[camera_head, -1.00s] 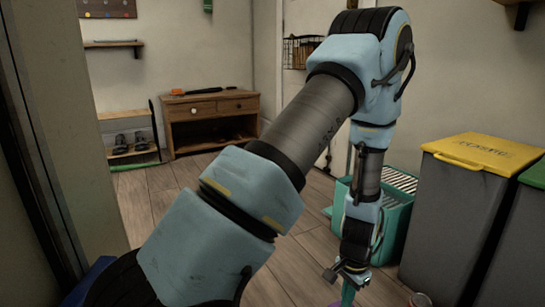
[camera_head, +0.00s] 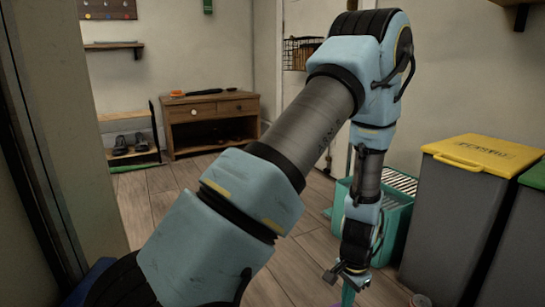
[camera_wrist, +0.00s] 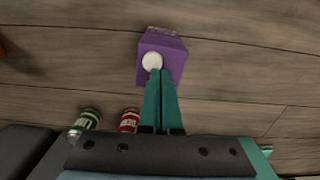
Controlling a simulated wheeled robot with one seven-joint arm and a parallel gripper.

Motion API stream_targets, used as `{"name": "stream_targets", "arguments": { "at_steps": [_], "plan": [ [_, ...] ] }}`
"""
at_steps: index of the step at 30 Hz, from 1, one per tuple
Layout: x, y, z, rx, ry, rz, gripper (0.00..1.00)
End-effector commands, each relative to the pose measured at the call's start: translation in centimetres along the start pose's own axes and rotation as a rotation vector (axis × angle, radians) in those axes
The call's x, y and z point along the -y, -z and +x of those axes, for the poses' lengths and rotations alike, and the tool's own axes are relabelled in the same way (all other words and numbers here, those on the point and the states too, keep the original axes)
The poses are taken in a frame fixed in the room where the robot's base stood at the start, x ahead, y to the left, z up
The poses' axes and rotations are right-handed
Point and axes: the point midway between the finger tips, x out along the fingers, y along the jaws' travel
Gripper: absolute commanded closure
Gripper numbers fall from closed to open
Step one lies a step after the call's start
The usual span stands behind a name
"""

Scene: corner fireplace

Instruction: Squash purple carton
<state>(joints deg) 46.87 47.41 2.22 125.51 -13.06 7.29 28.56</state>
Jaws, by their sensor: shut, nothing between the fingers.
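The purple carton (camera_wrist: 176,48) is on the wooden floor in the wrist view, with a round white cap (camera_wrist: 152,61) on its near side. My gripper (camera_wrist: 161,74) has its two teal fingers together, with nothing between them. The fingertips overlap the carton's near edge and lie just by the cap; I cannot tell whether they touch it. In the head view my gripper (camera_head: 348,292) points down at the bottom edge, and only a sliver of purple shows beneath it. The rest of the carton is out of frame there.
A green can (camera_wrist: 87,121) and a red can (camera_wrist: 129,121) are near the carton. A grey bin with a yellow lid (camera_head: 480,153) and a green-lidded bin (camera_head: 528,215) stand at the right. A teal crate (camera_head: 397,228) is behind my gripper. The floor at left is clear.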

Motion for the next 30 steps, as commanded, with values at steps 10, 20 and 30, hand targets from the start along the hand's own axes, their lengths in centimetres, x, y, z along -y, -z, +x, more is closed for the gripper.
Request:
{"name": "stream_targets", "arguments": {
  "at_steps": [10,20,30],
  "plan": [
    [0.0,0.0,0.0,0.0,0.0,0.0,1.0],
    [0.0,0.0,0.3,0.0,0.0,0.0,1.0],
    [0.0,0.0,1.7,0.001,0.0,-0.001,1.0]
  ]
}}
